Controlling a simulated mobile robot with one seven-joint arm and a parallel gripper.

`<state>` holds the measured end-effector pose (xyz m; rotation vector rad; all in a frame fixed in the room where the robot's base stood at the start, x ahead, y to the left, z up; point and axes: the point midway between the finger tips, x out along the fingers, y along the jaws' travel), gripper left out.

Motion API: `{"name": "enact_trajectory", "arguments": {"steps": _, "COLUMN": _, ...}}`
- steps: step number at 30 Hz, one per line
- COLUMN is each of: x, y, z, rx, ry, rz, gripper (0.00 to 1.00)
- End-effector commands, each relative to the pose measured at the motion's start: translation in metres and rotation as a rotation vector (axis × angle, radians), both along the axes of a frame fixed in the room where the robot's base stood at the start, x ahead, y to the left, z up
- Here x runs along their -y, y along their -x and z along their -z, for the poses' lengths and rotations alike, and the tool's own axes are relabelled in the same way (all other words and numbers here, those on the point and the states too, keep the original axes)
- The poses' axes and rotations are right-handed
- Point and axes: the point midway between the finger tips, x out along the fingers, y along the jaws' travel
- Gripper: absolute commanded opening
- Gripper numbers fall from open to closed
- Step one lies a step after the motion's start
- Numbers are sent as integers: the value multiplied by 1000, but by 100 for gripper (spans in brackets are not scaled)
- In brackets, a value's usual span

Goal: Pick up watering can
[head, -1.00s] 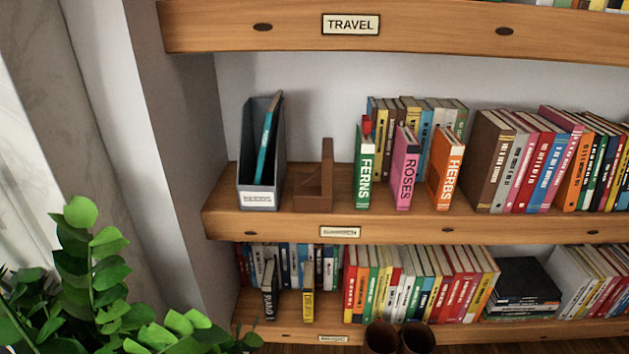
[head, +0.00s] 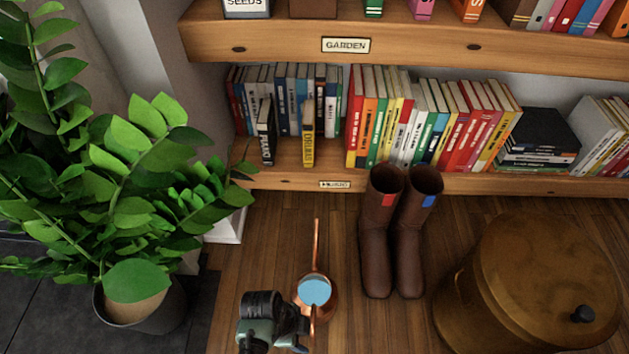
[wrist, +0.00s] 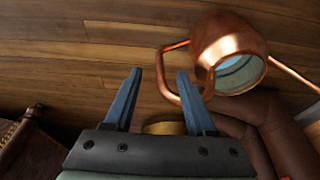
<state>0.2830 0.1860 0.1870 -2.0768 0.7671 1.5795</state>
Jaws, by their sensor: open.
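The copper watering can (head: 327,301) stands on the wood floor at the bottom middle of the head view, with a round blue area in its open top and a thin spout pointing toward the shelves. It also shows at the upper right of the wrist view (wrist: 229,42), with its looped handle toward my gripper. My gripper (wrist: 160,72) is open and empty. The outer bar of the handle appears between its two blue fingertips in the picture, near the right one; I cannot tell the depth gap. In the head view, my arm's dark end is just left of the can.
Brown boots (head: 376,243) stand right of the can, near the bookshelf (head: 375,184). A large round brown container (head: 530,290) is at the lower right. A leafy potted plant (head: 150,308) is at the left. Bare floor (head: 250,255) lies between plant and can.

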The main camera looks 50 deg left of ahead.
Motion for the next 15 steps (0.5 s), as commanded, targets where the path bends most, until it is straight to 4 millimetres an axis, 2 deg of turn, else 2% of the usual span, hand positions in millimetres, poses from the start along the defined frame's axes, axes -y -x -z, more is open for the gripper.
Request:
{"name": "enact_trajectory", "arguments": {"steps": 8, "x": 3, "y": -4, "z": 14, "rx": 1, "ry": -1, "rz": 0, "gripper": 56}}
{"name": "enact_trajectory", "arguments": {"steps": 15, "x": 9, "y": -11, "z": 42, "rx": 0, "ry": 0, "rz": 2, "gripper": 56}}
